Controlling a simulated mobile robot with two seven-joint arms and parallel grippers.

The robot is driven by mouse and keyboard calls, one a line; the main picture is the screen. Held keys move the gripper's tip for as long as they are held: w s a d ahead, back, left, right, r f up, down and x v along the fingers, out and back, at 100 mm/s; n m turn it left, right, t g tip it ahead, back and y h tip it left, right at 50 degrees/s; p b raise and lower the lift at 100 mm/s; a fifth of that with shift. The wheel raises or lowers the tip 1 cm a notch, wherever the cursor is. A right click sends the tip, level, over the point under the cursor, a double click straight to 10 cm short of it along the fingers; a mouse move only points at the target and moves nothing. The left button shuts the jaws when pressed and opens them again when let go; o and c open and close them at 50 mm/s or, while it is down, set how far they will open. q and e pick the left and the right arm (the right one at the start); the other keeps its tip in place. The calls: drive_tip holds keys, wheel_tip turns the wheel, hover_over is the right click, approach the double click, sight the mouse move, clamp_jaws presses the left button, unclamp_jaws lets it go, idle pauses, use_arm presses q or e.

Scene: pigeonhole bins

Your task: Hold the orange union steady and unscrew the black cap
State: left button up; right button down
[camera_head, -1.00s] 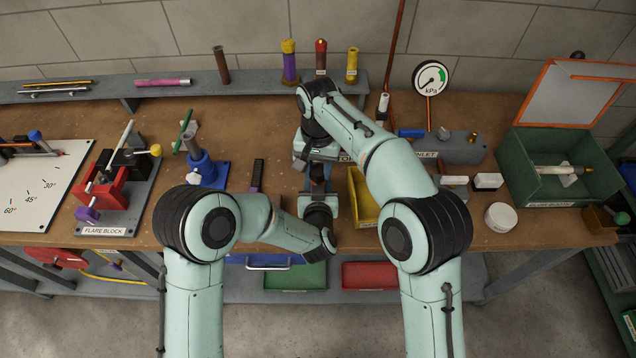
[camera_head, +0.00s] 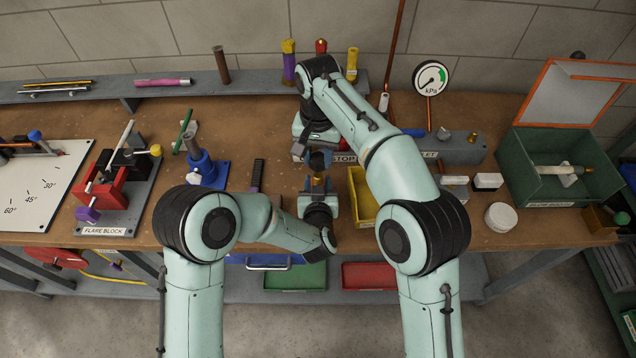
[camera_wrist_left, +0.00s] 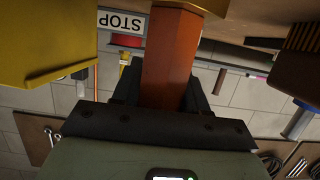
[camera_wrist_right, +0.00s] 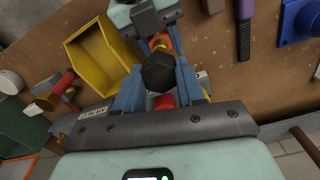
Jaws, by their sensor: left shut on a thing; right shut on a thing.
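My left gripper (camera_head: 318,196) is shut on the orange union and holds it above the front part of the bench. The orange union (camera_head: 318,182) points up toward my right gripper; its orange hex body (camera_wrist_left: 168,60) fills the middle of the left wrist view. My right gripper (camera_head: 319,160) is shut on the black cap, a dark hexagonal piece (camera_wrist_right: 158,73) between its blue fingers. The cap is above the union, and in the head view they look apart. In the right wrist view the cap partly hides the union (camera_wrist_right: 161,42) behind it.
A yellow bin (camera_head: 363,214) stands just right of the grippers. The pressure gauge (camera_head: 430,77) and green crate (camera_head: 548,188) are farther right. A shelf (camera_head: 205,88) runs along the back.

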use_arm(q)
drive_tip(key=shift+f, duration=0.1)
drive_tip(key=o, duration=1.3)
drive_tip(key=shift+c, duration=0.2)
drive_tip(key=shift+s, duration=0.1)
drive_tip(key=v, duration=1.2)
use_arm(e)
drive_tip(key=shift+f, duration=0.1)
